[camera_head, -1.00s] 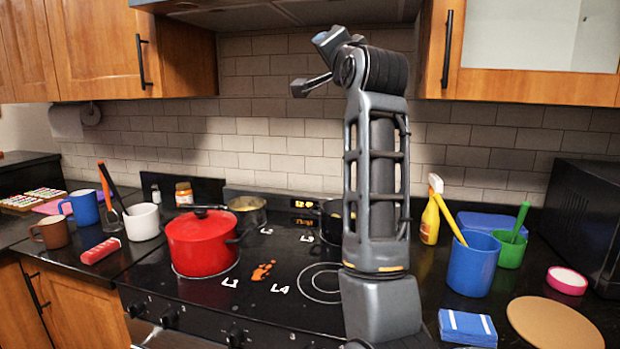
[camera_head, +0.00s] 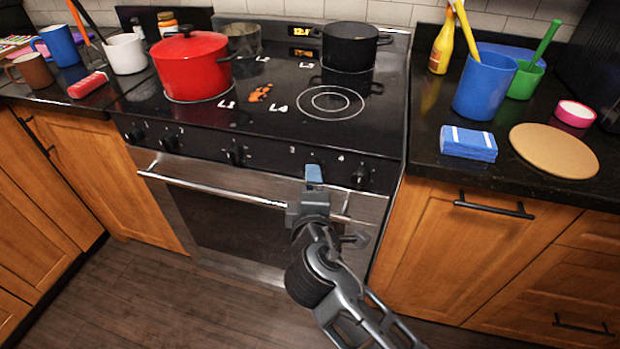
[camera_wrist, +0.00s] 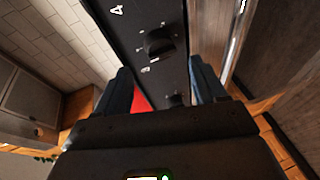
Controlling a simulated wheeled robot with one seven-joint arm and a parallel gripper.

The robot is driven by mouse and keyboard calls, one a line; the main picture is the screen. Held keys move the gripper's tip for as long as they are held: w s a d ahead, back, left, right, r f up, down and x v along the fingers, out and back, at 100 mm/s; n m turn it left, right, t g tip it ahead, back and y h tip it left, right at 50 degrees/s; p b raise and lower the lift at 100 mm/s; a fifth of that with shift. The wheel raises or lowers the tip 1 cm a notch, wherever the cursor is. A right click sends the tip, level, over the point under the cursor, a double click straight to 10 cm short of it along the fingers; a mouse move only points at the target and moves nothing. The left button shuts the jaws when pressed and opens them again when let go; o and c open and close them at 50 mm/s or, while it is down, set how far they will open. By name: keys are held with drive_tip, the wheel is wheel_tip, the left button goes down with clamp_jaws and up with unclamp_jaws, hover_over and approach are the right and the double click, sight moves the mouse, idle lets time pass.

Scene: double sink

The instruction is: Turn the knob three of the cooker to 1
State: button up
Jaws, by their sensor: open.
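The cooker (camera_head: 265,140) has a black front panel with a row of dark knobs. In the head view, small white figures, 3 and 4, show on the panel just above my gripper (camera_head: 314,173). A knob right behind my fingertips is hidden there. In the wrist view, my gripper (camera_wrist: 163,88) is open and empty, with its blue fingers wide apart. A knob (camera_wrist: 160,42) with small marks lies ahead of the fingers, and another knob (camera_wrist: 177,99) appears between them. The figure 4 shows above. I cannot tell the knob's setting or whether a fingertip touches it.
A rightmost knob (camera_head: 360,177) is close to the right of my gripper. The oven handle (camera_head: 240,192) runs below the knobs. A red pot (camera_head: 192,68) and a black pot (camera_head: 349,47) stand on the hob. The floor in front is clear.

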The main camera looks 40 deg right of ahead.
drive_tip(key=w+d+f+n+h+b, duration=0.2)
drive_tip(key=w+d+n+h, duration=0.1)
drive_tip(key=w+n+h, duration=0.1)
drive_tip(key=shift+w+d+n, duration=0.25)
drive_tip(key=shift+w+n, duration=0.25)
drive_tip(key=shift+n, duration=0.5)
drive_tip(key=c, duration=1.1)
drive_tip(key=shift+o, duration=0.2)
